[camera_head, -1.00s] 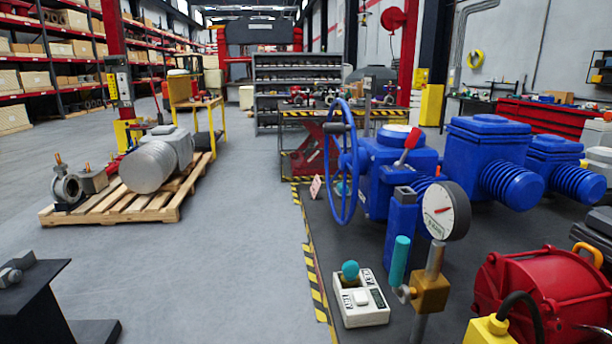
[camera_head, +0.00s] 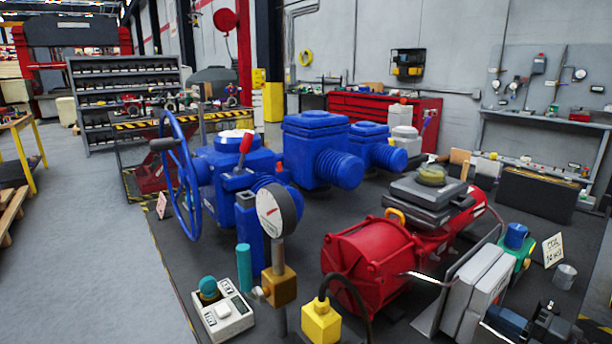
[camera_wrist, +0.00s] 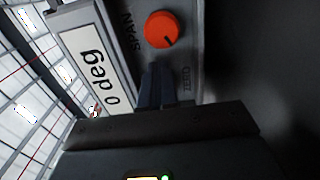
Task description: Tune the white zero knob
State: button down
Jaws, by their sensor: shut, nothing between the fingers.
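In the wrist view a grey control panel (camera_wrist: 188,60) carries an orange-red knob (camera_wrist: 161,29) beside the word SPAN. The word ZERO (camera_wrist: 187,80) is printed lower down. The white zero knob does not show; my fingers may hide it. My gripper (camera_wrist: 158,72) is shut with its two dark blue fingers side by side, holding nothing. Its tips lie over the panel between the display and the word ZERO. I cannot tell whether they touch it.
In the head view a red motor (camera_head: 370,262) and a grey box (camera_head: 478,290) stand at the lower right. A dial gauge (camera_head: 277,212), a white button box (camera_head: 224,316) and blue valve units (camera_head: 322,150) stand to the left.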

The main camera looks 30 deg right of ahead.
dwell(0.3)
jog(key=shift+d, duration=0.3)
jog(key=shift+s, duration=0.15)
jog(key=shift+s+d+p, duration=0.15)
jog(key=shift+s+p, duration=0.15)
jog(key=shift+s, duration=1.1)
jog(key=shift+s+d+p, duration=0.15)
jog(key=shift+s+p, duration=0.1)
jog(key=shift+s, duration=1.15)
